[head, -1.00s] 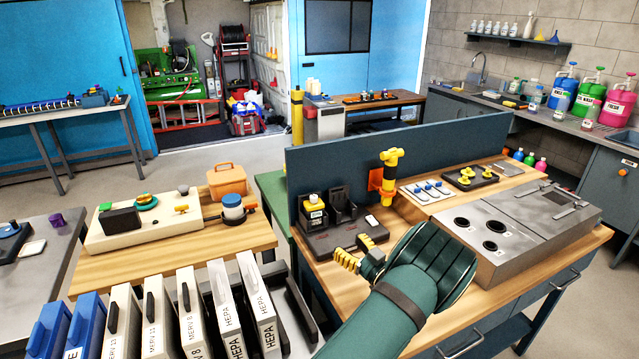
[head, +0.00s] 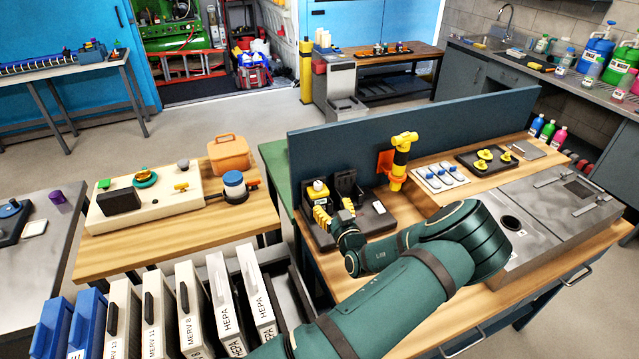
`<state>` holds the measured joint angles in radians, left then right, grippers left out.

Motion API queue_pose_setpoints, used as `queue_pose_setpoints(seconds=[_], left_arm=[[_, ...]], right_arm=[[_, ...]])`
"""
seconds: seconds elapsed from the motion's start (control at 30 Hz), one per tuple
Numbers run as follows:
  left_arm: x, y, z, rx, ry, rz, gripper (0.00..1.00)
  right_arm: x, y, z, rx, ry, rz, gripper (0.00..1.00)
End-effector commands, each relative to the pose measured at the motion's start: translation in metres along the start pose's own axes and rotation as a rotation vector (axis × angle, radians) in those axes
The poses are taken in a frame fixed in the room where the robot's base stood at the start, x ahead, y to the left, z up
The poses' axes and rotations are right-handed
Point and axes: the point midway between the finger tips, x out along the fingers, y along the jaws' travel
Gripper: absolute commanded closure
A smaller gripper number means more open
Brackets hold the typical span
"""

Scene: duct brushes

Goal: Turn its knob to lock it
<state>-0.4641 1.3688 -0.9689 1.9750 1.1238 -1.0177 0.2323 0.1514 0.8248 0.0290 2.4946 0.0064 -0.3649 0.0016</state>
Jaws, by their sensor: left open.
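My left gripper (head: 335,212) has yellow ribbed fingers and is open. It is over the dark charger dock (head: 378,218) on the right bench, in front of a black and yellow battery (head: 317,192). I cannot tell whether it touches either. A cream panel box (head: 158,208) on the wooden table at left carries a teal-ringed knob (head: 145,177), a small yellow knob (head: 181,186) and a grey knob (head: 183,163). Yellow knob-like parts (head: 484,159) sit in a black tray. Which knob is meant is not clear. My right gripper is not in view.
A yellow and black tool (head: 402,158) stands in an orange holder against the dark divider panel (head: 450,118). A metal box (head: 545,228) fills the bench's right side. Upright filters (head: 222,295) stand in the foreground. An orange case (head: 229,155) sits at back left.

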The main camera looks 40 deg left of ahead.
Motion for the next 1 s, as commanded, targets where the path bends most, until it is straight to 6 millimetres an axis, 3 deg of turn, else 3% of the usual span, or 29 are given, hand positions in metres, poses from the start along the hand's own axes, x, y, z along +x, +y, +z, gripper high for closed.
queue_pose_setpoints(seconds=[0.3, 0.5, 0.7, 0.97, 1.0], left_arm=[[0.063, 0.000, -0.001, 0.000, 0.002, -0.001, 0.42], [0.090, 0.000, 0.000, 0.002, 0.001, -0.001, 0.42], [0.102, 0.000, 0.000, 0.002, 0.001, 0.000, 0.42], [0.102, 0.000, 0.000, 0.001, 0.000, 0.000, 0.42], [0.102, 0.000, 0.000, 0.001, 0.001, 0.000, 0.47]], right_arm=[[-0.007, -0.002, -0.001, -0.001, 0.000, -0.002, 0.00], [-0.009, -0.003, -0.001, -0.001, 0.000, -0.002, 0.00], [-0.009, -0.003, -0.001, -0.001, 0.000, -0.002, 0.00], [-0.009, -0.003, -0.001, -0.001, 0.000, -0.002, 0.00], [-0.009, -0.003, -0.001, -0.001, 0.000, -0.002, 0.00]])
